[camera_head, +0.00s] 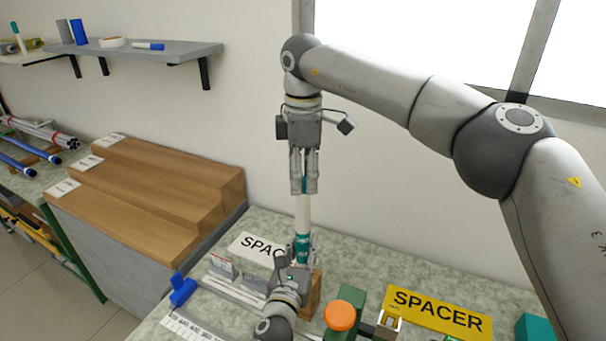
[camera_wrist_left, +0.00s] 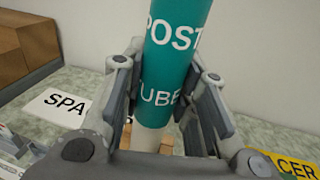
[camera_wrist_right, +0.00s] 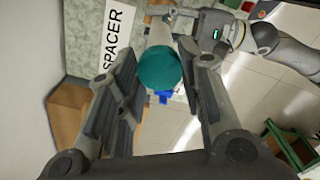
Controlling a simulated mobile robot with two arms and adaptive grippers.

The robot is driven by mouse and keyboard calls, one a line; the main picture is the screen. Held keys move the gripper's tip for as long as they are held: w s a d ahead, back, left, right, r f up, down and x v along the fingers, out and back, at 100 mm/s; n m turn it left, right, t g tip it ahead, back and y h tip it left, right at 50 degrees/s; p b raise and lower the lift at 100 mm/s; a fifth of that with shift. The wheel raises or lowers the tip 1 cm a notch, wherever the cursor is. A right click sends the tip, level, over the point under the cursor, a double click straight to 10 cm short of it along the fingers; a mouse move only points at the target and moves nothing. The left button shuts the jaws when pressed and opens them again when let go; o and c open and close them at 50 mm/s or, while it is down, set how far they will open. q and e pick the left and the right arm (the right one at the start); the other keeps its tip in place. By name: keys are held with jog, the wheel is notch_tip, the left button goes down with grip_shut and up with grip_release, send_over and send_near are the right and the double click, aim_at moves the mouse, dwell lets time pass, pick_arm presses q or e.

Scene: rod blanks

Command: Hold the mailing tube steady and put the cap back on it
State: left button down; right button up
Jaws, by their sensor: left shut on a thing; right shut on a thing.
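The mailing tube (camera_head: 303,215) stands upright, white with a teal label reading "POST TUBE" (camera_wrist_left: 172,60). My left gripper (camera_head: 300,250) is shut around the tube at its label; its fingers flank the tube in the left wrist view (camera_wrist_left: 170,100). The teal cap (camera_wrist_right: 160,68) is between the fingertips of my right gripper (camera_head: 304,188), which points straight down and is shut on it. The cap is in line with the tube's top end. The fingers hide the joint, so I cannot tell how far the cap is seated.
A white sign (camera_head: 256,247) and a yellow "SPACER" sign (camera_head: 438,311) lie on the speckled table. An orange round-topped object (camera_head: 340,316) and a blue object (camera_head: 182,290) stand near the front. Wooden steps (camera_head: 150,190) are at left, below a wall shelf (camera_head: 150,52).

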jog(key=m, duration=0.9)
jog(key=o, duration=0.7)
jog(key=shift+c, duration=0.2)
jog(key=shift+r, duration=2.25)
jog(key=shift+c, duration=0.4)
